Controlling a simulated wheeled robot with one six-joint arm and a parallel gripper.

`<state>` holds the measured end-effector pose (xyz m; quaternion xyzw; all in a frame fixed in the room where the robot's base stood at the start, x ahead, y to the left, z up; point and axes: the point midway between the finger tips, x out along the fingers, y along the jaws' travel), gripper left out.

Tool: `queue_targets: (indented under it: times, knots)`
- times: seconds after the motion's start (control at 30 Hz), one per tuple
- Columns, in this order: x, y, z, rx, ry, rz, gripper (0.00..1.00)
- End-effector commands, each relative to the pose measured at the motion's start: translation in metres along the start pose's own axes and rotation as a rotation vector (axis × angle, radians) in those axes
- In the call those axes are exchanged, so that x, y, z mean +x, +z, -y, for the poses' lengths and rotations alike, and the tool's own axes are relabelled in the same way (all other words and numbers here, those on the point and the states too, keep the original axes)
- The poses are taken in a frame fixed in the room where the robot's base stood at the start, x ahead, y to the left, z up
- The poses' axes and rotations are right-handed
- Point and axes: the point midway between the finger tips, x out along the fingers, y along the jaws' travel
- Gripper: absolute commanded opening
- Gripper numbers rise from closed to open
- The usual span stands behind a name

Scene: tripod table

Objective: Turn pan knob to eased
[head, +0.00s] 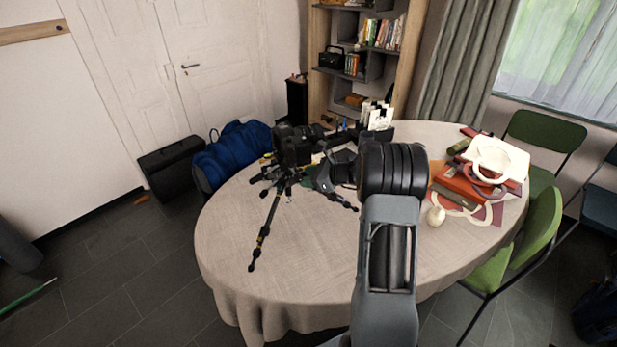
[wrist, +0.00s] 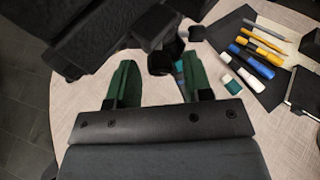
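A black camera (head: 292,146) sits on a small black tripod (head: 265,222) on the table, with splayed legs. My gripper (wrist: 158,64) shows two green-padded fingers, spread apart, close under the dark tripod head (wrist: 100,38). A small black knob-like part (wrist: 162,63) lies between the fingertips, with gaps visible on both sides. I cannot tell for sure that it is the pan knob, and no marking on it is readable. In the head view my gripper (head: 322,173) is beside the tripod head, partly hidden by my arm.
The round table (head: 300,258) has free cloth at its front. Pens and markers (wrist: 255,58) lie on a dark mat right of the gripper in the wrist view. Books and a white bag (head: 497,160) lie at the right. A blue bag (head: 232,152) is behind the table's left edge.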

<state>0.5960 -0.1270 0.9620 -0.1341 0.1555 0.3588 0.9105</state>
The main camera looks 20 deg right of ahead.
Motion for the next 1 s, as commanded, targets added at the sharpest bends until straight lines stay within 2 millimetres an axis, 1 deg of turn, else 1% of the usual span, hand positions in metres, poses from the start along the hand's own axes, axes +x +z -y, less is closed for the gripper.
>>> queue_targets:
  times: [0.27,0.37,0.47,0.8,1.0]
  knots:
    - [0.0,0.0,0.0,0.001,0.0,0.0,0.51]
    - [-0.005,0.0,0.0,0.001,-0.001,0.001,0.51]
    - [-0.018,-0.001,0.001,0.001,-0.003,-0.001,0.51]
    - [-0.087,-0.001,0.001,0.0,-0.004,-0.001,0.51]
    - [-0.118,-0.001,0.001,0.0,-0.003,-0.001,0.51]
